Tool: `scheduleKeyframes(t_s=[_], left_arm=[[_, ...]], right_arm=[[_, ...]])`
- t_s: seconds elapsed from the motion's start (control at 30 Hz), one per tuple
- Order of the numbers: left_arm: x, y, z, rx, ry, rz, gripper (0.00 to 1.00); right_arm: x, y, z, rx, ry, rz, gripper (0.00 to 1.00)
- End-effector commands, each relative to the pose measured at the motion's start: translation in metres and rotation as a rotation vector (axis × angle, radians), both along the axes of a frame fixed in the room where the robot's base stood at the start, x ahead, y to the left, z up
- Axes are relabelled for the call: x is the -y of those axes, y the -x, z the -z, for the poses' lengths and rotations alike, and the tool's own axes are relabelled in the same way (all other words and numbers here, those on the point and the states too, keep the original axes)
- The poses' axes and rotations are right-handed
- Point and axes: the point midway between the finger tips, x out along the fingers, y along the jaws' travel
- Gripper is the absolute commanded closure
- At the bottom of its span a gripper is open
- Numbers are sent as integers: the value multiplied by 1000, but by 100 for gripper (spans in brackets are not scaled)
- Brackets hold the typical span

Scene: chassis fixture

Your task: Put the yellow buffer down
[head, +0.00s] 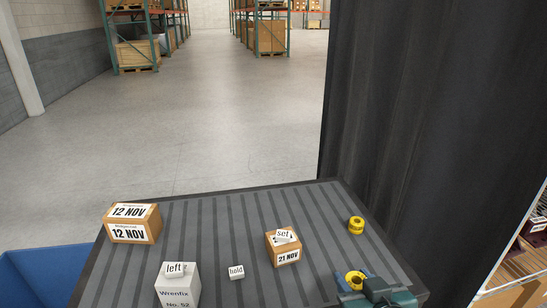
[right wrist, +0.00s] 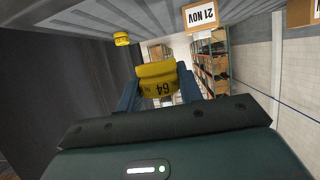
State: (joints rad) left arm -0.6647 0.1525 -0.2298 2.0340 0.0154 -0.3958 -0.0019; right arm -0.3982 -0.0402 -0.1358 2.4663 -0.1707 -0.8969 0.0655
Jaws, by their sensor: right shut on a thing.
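A yellow buffer (head: 355,277) is between the fingers of my right gripper (head: 356,284), at the near right of the grey ribbed table (head: 225,212). In the right wrist view, the buffer (right wrist: 157,73) shows a dark "64" and sits between the two blue fingers (right wrist: 158,88). My right gripper is shut on it. That view seems upside down, and the buffer appears clear of the table top. A second, smaller-looking yellow buffer (head: 356,226) stands on the table farther back; it also shows in the right wrist view (right wrist: 122,40). My left gripper is out of view.
A box marked "21 NOV" (head: 288,258) with a "set" tag stands left of my gripper. A "hold" tag (head: 236,272), a white "left" box (head: 178,291) and a "12 NOV" box (head: 131,232) stand farther left. A dark curtain (head: 420,130) hangs behind the right side.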

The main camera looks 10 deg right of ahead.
Motion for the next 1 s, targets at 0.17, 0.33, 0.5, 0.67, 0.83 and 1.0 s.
scheduleKeyframes(t_s=[0.17,0.33,0.5,0.67,0.83,1.0], left_arm=[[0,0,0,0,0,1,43],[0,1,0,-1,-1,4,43],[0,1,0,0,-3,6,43],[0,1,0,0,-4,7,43],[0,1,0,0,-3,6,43],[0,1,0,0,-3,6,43]], right_arm=[[0,0,0,1,1,1,86],[5,-16,9,1,15,-57,86],[31,-49,19,-3,26,-138,86],[68,-79,14,-6,22,-171,86],[99,-99,2,-1,9,-176,86],[108,-104,-3,0,0,-175,86]])
